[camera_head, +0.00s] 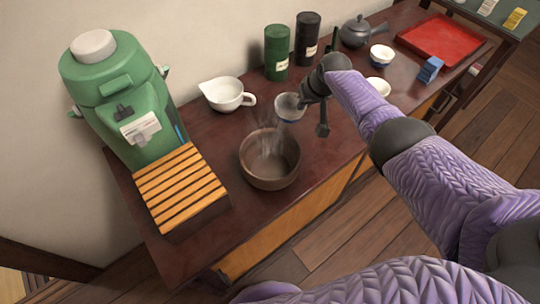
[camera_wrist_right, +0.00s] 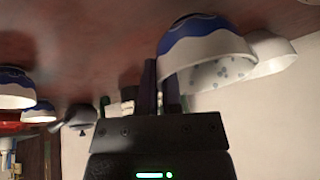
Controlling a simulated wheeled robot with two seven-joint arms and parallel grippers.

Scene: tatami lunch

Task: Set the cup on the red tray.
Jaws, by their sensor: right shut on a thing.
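The cup (camera_head: 289,106), white inside with a blue band outside, is in my right gripper (camera_head: 312,92). It is held near the brown bowl (camera_head: 270,160), just beyond its back right rim. My left gripper is not in view.
A white pitcher (camera_head: 226,94) stands left of the cup. Green (camera_head: 277,52) and black (camera_head: 307,38) canisters and a dark teapot (camera_head: 355,31) line the back. A green dispenser (camera_head: 120,95) stands left.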

